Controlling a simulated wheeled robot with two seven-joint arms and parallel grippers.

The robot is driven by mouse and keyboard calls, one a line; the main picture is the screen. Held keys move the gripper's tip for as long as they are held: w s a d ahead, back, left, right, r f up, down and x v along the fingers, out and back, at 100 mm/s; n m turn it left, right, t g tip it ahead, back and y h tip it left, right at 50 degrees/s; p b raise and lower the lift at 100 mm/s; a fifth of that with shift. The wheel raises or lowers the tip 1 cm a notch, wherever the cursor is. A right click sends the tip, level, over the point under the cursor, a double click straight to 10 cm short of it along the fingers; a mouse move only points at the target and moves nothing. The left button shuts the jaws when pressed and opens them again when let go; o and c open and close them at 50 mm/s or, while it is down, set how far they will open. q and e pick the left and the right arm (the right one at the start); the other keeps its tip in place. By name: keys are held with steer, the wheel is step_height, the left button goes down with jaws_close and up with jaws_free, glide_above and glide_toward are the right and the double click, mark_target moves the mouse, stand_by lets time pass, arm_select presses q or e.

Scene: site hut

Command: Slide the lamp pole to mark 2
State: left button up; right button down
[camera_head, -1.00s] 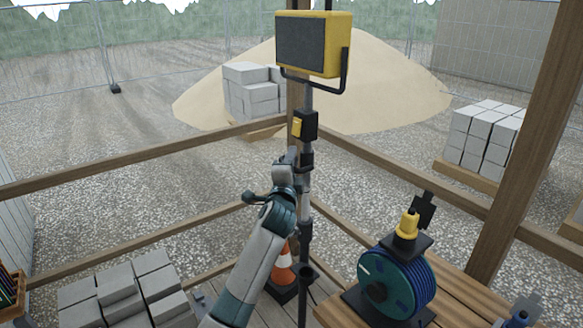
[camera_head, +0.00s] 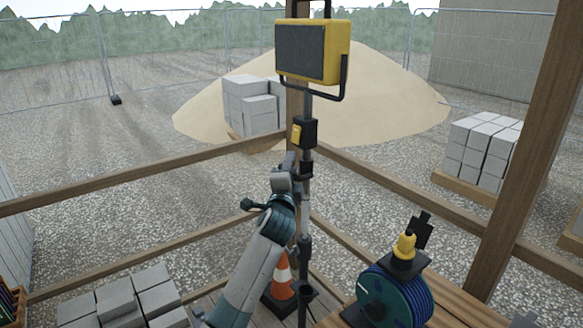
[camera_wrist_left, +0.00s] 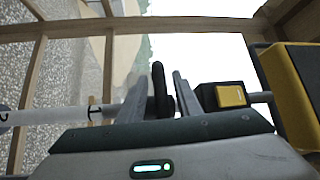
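The lamp pole (camera_head: 307,187) stands upright by the corner post and carries a yellow work lamp (camera_head: 313,52) and a black box with a yellow switch (camera_head: 304,133). In the left wrist view the pole (camera_wrist_left: 50,116) runs sideways, with the yellow switch (camera_wrist_left: 231,96) to the right. My left gripper (camera_head: 294,166) is at the pole just below the box. In the left wrist view its fingers (camera_wrist_left: 160,98) close in on a black upright part of the pole (camera_wrist_left: 160,80). The finger contact is partly hidden. My right gripper is out of view.
A cable reel (camera_head: 394,298) with a yellow-and-black piece on top stands on the wooden bench (camera_head: 455,300) at right. A traffic cone (camera_head: 282,278) is behind the pole's lower part. Grey blocks (camera_head: 122,300) lie at lower left. Wooden rails (camera_head: 130,176) run behind.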

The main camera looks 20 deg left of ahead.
arm_select(q)
steer(key=shift+f, duration=0.1)
steer(key=s+d+f+b, duration=0.2)
steer(key=s+b, duration=0.3)
steer(key=s, duration=1.2)
steer(key=shift+d, duration=0.15)
steer(key=shift+f, duration=0.1)
